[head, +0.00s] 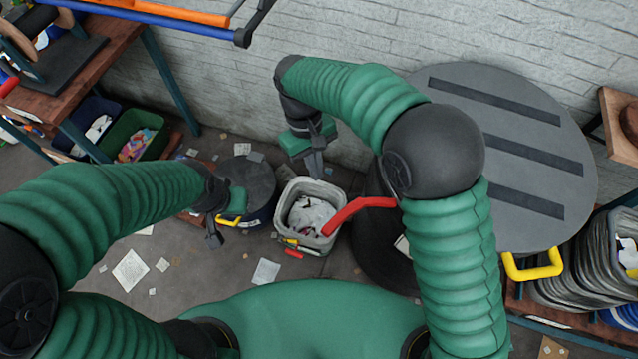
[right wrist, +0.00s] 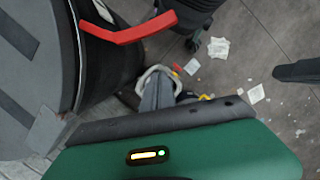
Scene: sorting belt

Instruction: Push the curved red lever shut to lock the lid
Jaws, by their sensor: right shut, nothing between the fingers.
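The curved red lever (head: 358,207) sticks out to the left from the side of the dark drum (head: 372,255). It also shows in the right wrist view (right wrist: 130,32), standing away from the drum wall. The round grey lid (head: 432,82) with dark strips is on top of the drum, partly hidden by my right arm. My right gripper (head: 315,168) is shut and empty, beyond and left of the lever, apart from it. Its closed fingers show in the right wrist view (right wrist: 158,95). My left gripper (head: 214,238) hangs low at the left, away from the lever; its finger gap is unclear.
A grey bin (head: 328,240) with litter stands just left of the drum, below the lever tip. A dark round container (head: 245,175) is beside it. A yellow handle (head: 533,266) juts from the lid's near edge. The stone wall is close behind; paper scraps lie on the floor.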

